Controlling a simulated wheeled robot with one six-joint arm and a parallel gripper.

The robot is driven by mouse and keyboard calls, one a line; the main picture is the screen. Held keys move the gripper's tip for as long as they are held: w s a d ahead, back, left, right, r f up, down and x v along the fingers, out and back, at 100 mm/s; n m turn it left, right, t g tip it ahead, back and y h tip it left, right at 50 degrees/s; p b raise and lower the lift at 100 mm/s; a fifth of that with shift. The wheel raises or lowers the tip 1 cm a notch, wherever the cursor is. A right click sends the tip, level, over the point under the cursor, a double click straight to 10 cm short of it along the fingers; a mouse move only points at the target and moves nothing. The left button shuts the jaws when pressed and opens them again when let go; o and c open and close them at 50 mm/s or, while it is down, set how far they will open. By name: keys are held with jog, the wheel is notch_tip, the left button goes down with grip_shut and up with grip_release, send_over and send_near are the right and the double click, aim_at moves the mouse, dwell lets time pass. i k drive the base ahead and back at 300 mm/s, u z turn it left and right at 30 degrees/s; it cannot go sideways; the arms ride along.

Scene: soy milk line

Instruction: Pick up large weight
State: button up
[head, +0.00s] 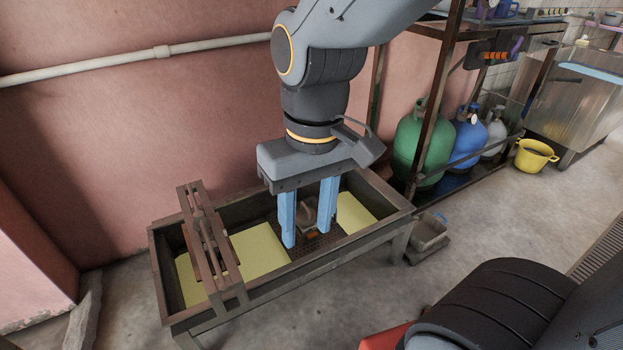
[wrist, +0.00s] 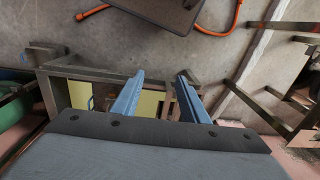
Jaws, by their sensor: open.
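My gripper (head: 307,238) is open, its two blue fingers pointing down over the middle of a metal trough (head: 160,262). It also shows in the wrist view (wrist: 160,76), with nothing between the fingertips there. A small grey rounded object with an orange part (head: 309,214) shows between and behind the fingers, partly hidden by them; I cannot tell whether it is the large weight. A grey blocky object (head: 429,232) sits low beside the trough's right end; I cannot tell for sure if this is a weight. No other thing is clearly a large weight.
Pale yellow slabs (head: 255,250) lie in the trough on both sides of a dark perforated middle. A metal frame (head: 207,240) spans its left part. Green (head: 424,140) and blue (head: 468,138) gas bottles and a yellow bucket (head: 534,156) stand at right. Floor in front is open.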

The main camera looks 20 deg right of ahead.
aim_at(305, 215)
jog(key=z, duration=0.05)
jog(key=k, duration=0.55)
jog(key=u, duration=0.2)
jog(key=i, duration=1.2)
jog(key=z, duration=0.85)
